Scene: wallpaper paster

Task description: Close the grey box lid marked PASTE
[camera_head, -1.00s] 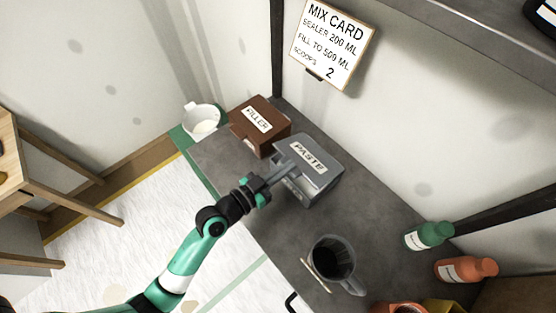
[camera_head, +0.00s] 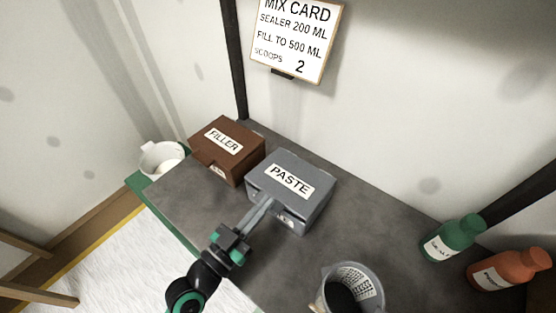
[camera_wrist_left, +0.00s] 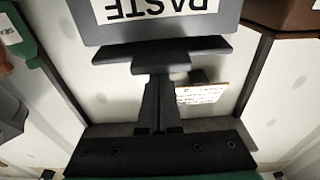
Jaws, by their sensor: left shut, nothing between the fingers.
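The grey box (camera_head: 294,224) stands on the dark worktop. Its grey lid (camera_head: 318,180), with a white PASTE label, lies over the top and looks down or nearly down; a small gap at the front cannot be ruled out. My left gripper (camera_head: 267,203) is shut and empty, its tips at the box's front left edge. Whether they touch it is unclear. In the left wrist view the lid (camera_wrist_left: 215,32) shows its label upside down, just beyond the fingertips (camera_wrist_left: 160,68). My right gripper is not in view.
A brown FILLER box (camera_head: 226,150) stands close left of the grey box, with a white bucket (camera_head: 162,158) beyond it. A grey jug (camera_head: 370,280) stands at the front right. Green (camera_head: 452,240) and orange (camera_head: 512,268) bottles stand far right. Worktop between box and jug is clear.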

